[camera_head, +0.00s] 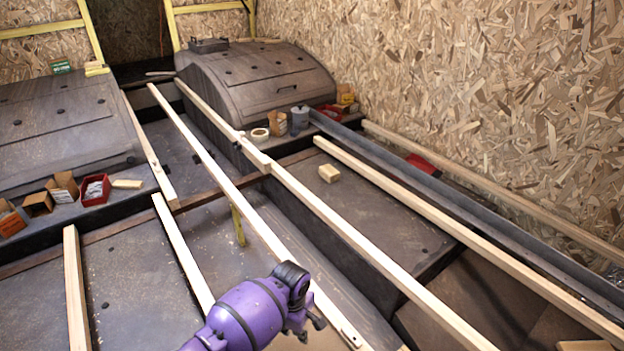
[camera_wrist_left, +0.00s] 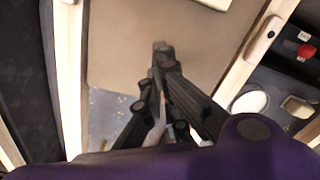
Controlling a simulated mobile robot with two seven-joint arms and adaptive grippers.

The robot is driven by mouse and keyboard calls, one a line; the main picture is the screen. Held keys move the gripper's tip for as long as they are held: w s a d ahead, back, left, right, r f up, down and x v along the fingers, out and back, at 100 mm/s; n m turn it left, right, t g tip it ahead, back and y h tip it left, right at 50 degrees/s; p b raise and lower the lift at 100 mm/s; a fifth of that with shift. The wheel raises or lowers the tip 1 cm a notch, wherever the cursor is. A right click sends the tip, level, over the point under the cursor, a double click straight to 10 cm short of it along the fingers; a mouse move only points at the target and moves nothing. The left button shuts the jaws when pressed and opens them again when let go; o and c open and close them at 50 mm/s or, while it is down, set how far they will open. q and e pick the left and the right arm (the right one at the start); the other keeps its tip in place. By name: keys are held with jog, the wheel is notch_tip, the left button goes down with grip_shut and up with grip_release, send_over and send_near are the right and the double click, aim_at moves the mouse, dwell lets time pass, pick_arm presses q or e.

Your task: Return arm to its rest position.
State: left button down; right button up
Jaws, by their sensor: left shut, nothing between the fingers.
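My left arm is purple and comes in at the bottom of the head view. Its dark gripper (camera_head: 309,325) hangs near the lower end of a long pale wooden batten (camera_head: 225,183). In the left wrist view the black fingers of the gripper (camera_wrist_left: 160,58) are together with nothing held between them. Below them is a plain brown panel (camera_wrist_left: 125,60) between pale wooden strips. Whether the gripper touches the batten cannot be told. My right gripper is in neither view.
Several battens cross the dark floor. Two wheel arches (camera_head: 255,75) (camera_head: 62,125) stand at the back. A red tray (camera_head: 95,190), open boxes (camera_head: 62,186), a tape roll (camera_head: 260,134) and a grey canister (camera_head: 299,119) sit near them. A small wood block (camera_head: 328,173) lies on a panel. A chipboard wall (camera_head: 480,90) bounds the right.

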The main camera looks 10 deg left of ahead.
pick_arm(q)
jog(key=w+d+r+m+t+h, duration=0.2)
jog(key=d+m+t, duration=0.15)
jog(key=m, duration=0.25)
jog(key=w+d+r+m+t+h, duration=0.1)
jog(key=w+d+r+m+t, duration=0.25)
jog(key=m, duration=0.25)
jog(key=s+a+f+m+y, duration=0.1)
jog(key=s+a, duration=0.4)
jog(key=s, duration=1)
jog(key=s+a+m+y, duration=0.1)
jog(key=s+a, duration=0.5)
jog(key=s, duration=1)
jog(key=s+a+f+m+y, duration=0.15)
jog(key=s+a, duration=0.35)
jog(key=s, duration=1)
jog(key=w+r+p, duration=0.2)
jog(key=r+p, duration=0.5)
jog(key=w+d+r+t+p, duration=0.1)
jog(key=w+r+p, duration=0.2)
jog(key=r+p, duration=0.4)
jog(key=shift+t+h, duration=0.3)
jog(key=shift+h, duration=0.15)
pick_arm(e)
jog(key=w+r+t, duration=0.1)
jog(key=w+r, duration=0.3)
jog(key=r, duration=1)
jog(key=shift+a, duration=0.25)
